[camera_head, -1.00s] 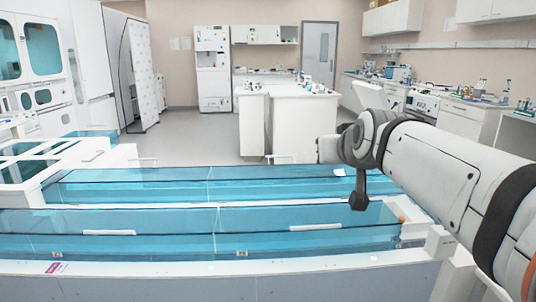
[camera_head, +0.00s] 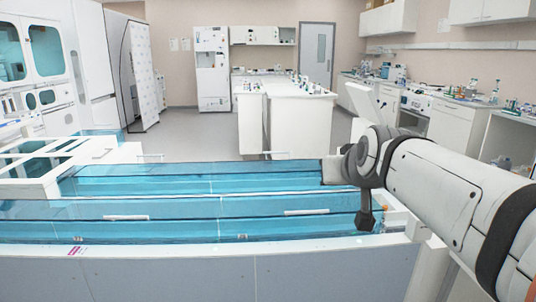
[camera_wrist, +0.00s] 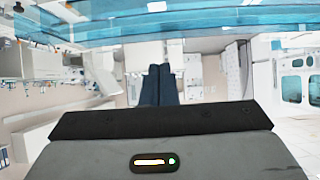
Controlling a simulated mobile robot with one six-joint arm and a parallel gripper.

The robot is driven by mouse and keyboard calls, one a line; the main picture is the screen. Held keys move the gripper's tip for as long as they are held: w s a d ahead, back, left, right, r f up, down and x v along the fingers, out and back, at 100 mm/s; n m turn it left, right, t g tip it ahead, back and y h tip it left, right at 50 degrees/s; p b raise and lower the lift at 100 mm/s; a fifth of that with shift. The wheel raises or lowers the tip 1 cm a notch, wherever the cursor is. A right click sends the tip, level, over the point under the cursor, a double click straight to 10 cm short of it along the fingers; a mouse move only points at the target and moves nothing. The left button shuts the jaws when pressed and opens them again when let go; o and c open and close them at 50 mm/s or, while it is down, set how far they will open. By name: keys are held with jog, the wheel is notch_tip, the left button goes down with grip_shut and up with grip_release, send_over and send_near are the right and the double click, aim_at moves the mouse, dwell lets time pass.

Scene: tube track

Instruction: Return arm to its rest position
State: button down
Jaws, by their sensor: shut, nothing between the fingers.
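My gripper (camera_wrist: 160,70) shows in the wrist view as two dark fingers side by side, closed together with nothing between them. Its dark body fills the lower part of that view. In the head view my white and grey arm reaches in from the right edge, and a dark part of it hangs down in front of the right end of the blue tube track (camera_head: 150,235). The gripper's fingers cannot be made out clearly in the head view. The track also shows across the top of the wrist view (camera_wrist: 200,20).
The track's front panel (camera_head: 180,275) runs across the near side. A white framed unit (camera_head: 30,185) stands at its left end. Behind are a white island bench (camera_head: 292,120) with small items, a tall white cabinet (camera_head: 212,70) and side counters. Grey floor (camera_head: 195,135) is open behind the track.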

jog(key=s+f+g+p, duration=0.3)
jog(key=s+p, duration=0.4)
jog(key=s, duration=0.3)
jog(key=s+f+g+p, duration=0.4)
jog(key=s+p, duration=0.3)
jog(key=s, duration=0.3)
jog(key=shift+d+f+m+g+h, duration=0.2)
jog(key=shift+f+m+g+h, duration=0.1)
jog(key=shift+g, duration=0.6)
jog(key=shift+d, duration=0.1)
